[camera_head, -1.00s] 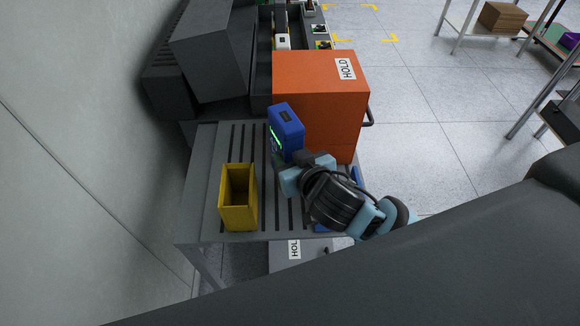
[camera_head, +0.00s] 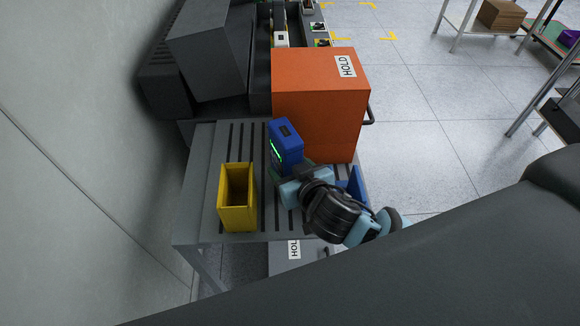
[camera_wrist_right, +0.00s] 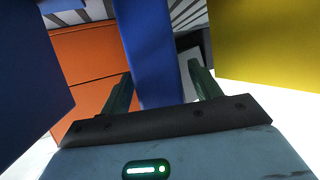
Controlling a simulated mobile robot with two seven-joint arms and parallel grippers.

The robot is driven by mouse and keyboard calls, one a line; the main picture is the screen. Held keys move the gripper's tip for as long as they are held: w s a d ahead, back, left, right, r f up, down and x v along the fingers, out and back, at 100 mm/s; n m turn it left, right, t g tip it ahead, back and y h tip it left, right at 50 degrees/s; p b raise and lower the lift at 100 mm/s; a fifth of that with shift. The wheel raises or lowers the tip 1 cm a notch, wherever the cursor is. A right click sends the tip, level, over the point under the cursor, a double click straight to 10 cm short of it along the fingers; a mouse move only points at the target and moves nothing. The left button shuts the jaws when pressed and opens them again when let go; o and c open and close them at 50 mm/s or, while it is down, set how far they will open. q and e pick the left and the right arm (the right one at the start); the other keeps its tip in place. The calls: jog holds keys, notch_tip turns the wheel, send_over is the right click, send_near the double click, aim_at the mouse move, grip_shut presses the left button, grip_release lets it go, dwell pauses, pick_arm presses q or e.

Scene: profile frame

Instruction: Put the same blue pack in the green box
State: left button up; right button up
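The blue pack (camera_head: 289,143), a small upright box with a dark patch on top and green lit marks on its side, is over the grey slatted table in front of the orange box. My right gripper (camera_head: 297,173) is at its near side. In the right wrist view the blue pack (camera_wrist_right: 150,50) stands between the two fingers (camera_wrist_right: 160,80); a slim gap seems to show beside the right finger, but the pack has moved with the gripper, so it looks gripped. Whether its base touches the table is unclear. No green box is in view. My left gripper is out of view.
A yellow open bin (camera_head: 237,210) stands on the slatted table (camera_head: 200,190), left of the pack. A large orange box (camera_head: 315,100) marked HOLD stands behind. A blue object (camera_head: 355,185) is partly hidden behind my arm. Grey machinery (camera_head: 215,50) stands at the back left.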

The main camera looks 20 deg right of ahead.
jog(key=shift+r, duration=0.1)
jog(key=shift+r, duration=0.15)
jog(key=v, duration=1.2)
jog(key=shift+d, duration=0.1)
